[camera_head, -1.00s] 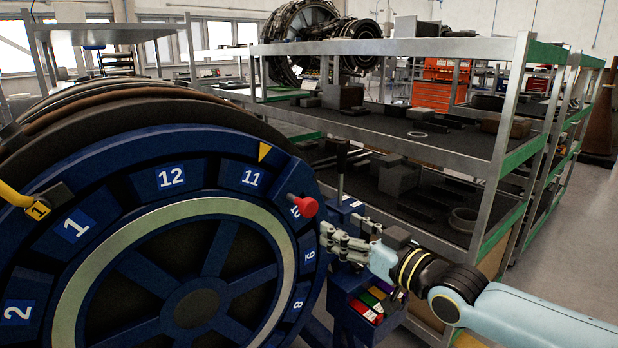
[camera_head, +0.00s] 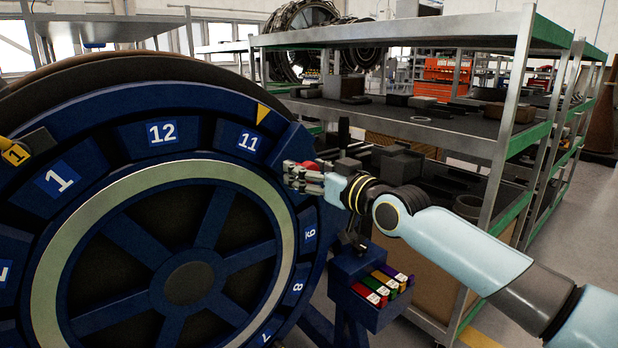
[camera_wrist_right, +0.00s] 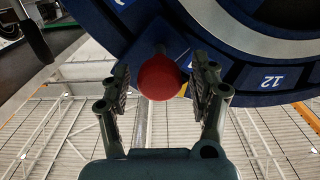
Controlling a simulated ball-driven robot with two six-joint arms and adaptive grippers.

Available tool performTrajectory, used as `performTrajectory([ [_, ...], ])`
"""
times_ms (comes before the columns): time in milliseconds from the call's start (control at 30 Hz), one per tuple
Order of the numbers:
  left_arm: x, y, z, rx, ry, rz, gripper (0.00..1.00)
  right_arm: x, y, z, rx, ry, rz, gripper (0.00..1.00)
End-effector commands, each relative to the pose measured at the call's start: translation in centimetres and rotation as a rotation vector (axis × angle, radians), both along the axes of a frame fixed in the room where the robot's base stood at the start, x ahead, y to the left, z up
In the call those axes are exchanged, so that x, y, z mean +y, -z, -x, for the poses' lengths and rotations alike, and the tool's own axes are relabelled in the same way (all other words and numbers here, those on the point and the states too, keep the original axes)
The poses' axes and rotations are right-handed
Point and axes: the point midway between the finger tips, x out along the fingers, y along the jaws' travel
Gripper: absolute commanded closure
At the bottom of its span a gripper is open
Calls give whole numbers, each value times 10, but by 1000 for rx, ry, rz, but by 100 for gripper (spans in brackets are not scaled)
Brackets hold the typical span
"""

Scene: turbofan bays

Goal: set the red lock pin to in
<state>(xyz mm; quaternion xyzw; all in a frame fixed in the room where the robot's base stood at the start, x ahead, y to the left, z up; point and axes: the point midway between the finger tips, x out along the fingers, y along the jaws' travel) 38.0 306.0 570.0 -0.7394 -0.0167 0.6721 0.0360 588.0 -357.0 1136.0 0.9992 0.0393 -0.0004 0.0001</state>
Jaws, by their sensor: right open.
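The red lock pin (camera_wrist_right: 159,77) has a round red knob and sticks out of the rim of the blue numbered wheel (camera_head: 85,113). In the head view the knob (camera_head: 322,167) is partly hidden behind my right gripper (camera_head: 303,177). In the right wrist view my right gripper (camera_wrist_right: 163,92) is open, with one finger on each side of the knob. Small gaps show between the knob and the finger pads. My left gripper is not in view.
A metal shelf rack (camera_head: 490,135) with dark parts stands at the right, behind my right arm. A blue bin (camera_head: 345,270) with several coloured tagged items sits below my right gripper.

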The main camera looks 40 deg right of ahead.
Motion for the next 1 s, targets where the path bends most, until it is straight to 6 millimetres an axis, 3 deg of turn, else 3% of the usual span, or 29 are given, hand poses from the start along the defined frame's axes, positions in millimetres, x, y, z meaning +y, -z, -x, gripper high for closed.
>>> performTrajectory([
  [167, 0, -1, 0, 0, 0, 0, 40, 0, -1, 0, 0, 0, 0, 38],
  [633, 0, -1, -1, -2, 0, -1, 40, 0, 0, 0, 0, 0, 0, 98],
  [867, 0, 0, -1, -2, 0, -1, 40, 0, 0, 0, 0, 0, 0, 100],
  [1000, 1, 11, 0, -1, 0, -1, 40, 0, 2, -8, -3, 0, 0, 100],
])
